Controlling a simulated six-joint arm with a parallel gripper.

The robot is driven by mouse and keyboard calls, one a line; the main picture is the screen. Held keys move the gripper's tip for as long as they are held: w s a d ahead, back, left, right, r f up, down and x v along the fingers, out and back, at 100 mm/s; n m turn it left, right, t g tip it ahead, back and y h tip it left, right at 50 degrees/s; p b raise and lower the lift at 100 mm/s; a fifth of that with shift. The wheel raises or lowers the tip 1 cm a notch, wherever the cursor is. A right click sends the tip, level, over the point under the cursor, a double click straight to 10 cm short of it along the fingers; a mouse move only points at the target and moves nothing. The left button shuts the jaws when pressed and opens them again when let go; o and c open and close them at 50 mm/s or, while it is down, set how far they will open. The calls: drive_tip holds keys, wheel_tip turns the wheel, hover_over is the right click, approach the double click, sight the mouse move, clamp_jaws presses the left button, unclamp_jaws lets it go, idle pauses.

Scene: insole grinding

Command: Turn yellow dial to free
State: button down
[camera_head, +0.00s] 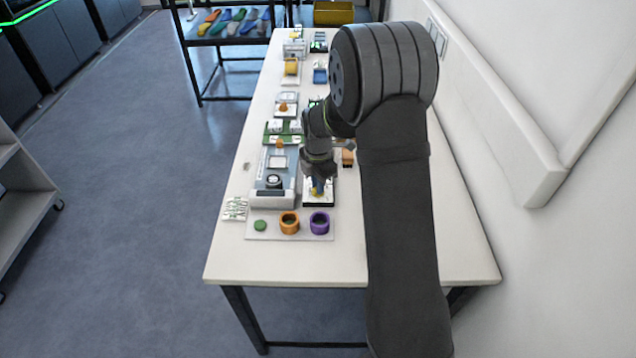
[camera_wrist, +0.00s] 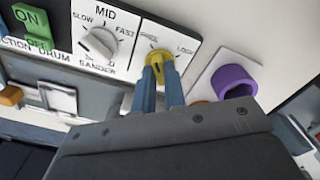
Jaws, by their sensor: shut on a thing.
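The yellow dial (camera_wrist: 157,54) sits on a white panel (camera_wrist: 188,32) marked FREE on its left and LOCK on its right. My gripper (camera_wrist: 160,70) has two blue fingers, shut on the dial's raised grip. The fingers cover the lower part of the dial, and I cannot tell its exact setting. In the head view my gripper (camera_head: 317,179) points down over the dial (camera_head: 315,191), a small yellow spot largely hidden by the fingers.
A purple ring (camera_head: 319,222), orange ring (camera_head: 289,222) and green disc (camera_head: 260,226) sit in front. The table's front (camera_head: 290,264) is clear.

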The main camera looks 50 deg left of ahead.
drive_tip(key=shift+n, duration=0.3)
drive_tip(key=c, duration=1.5)
unclamp_jaws()
drive_tip(key=shift+r, duration=0.15)
wheel_tip(320, 180, up, 17)
drive_tip(key=shift+r, duration=0.15)
wheel_tip(320, 180, down, 18)
drive_tip(key=shift+r, duration=0.2)
